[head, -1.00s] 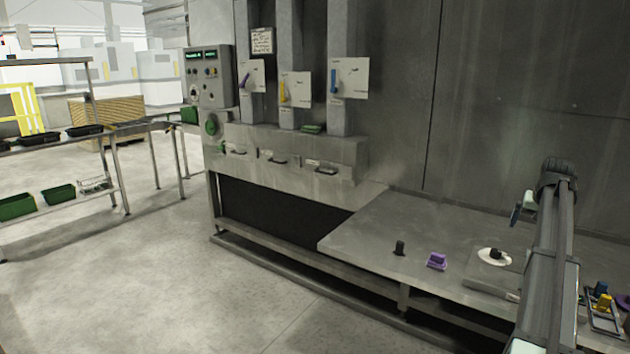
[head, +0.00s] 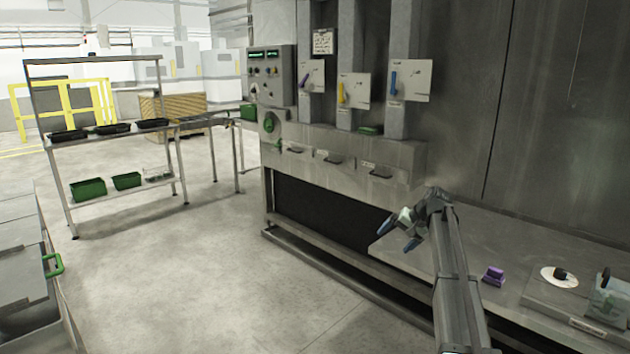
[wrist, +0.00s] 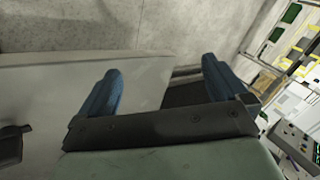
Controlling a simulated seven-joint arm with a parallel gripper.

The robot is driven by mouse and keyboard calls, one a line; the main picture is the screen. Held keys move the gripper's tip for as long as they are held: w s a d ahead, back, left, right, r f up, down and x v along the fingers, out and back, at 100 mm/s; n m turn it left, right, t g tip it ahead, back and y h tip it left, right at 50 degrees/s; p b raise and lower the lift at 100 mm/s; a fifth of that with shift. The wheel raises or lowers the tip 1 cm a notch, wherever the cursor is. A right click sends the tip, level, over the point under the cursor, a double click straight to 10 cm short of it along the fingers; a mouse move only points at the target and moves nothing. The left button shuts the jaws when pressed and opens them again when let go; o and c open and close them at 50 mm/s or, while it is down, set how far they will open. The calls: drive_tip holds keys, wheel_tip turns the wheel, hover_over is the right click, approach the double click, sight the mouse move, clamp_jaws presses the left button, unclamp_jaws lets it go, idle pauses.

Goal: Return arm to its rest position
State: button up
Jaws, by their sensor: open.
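My gripper (head: 400,235) is in the head view, raised in front of the steel counter (head: 480,235), near its left end. Its two blue fingers are apart and nothing is between them. In the wrist view my gripper (wrist: 160,85) also shows two spread blue fingers with an empty gap. Beyond them are the pale counter and the floor. My arm rises from the bottom of the head view and hides part of the counter.
On the counter are a purple block (head: 494,275), a white disc with a black knob (head: 560,276) and a clear container (head: 608,298). Behind are levers on panels (head: 354,90) and handled drawers (head: 330,158). A shelf rack (head: 110,130) stands left. The floor (head: 220,260) between is clear.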

drive_tip(key=s+a+f+g, duration=0.1)
drive_tip(key=s+a+f, duration=0.15)
drive_tip(key=f, duration=0.45)
drive_tip(key=s+a+f+g, duration=0.1)
drive_tip(key=s+f, duration=0.3)
drive_tip(key=f, duration=0.4)
drive_tip(key=s+a+f+g, duration=0.1)
drive_tip(key=s+a+f, duration=0.15)
drive_tip(key=f, duration=0.45)
drive_tip(key=s+a+f+g+h, duration=0.2)
drive_tip(key=s+a+f+g, duration=0.1)
drive_tip(key=s+f, duration=1.55)
drive_tip(key=s+f+n+g+h, duration=0.1)
drive_tip(key=s+f, duration=0.4)
drive_tip(key=s, duration=0.8)
drive_tip(key=s+f+n+g+h, duration=0.1)
drive_tip(key=s+f, duration=0.4)
drive_tip(key=s, duration=0.8)
drive_tip(key=s+f+n+g+h, duration=0.1)
drive_tip(key=s+f+g, duration=0.2)
drive_tip(key=s, duration=1)
wheel_tip(320, 180, down, 3)
drive_tip(key=shift+s+a+r+n, duration=0.15)
drive_tip(key=shift+a+n, duration=0.25)
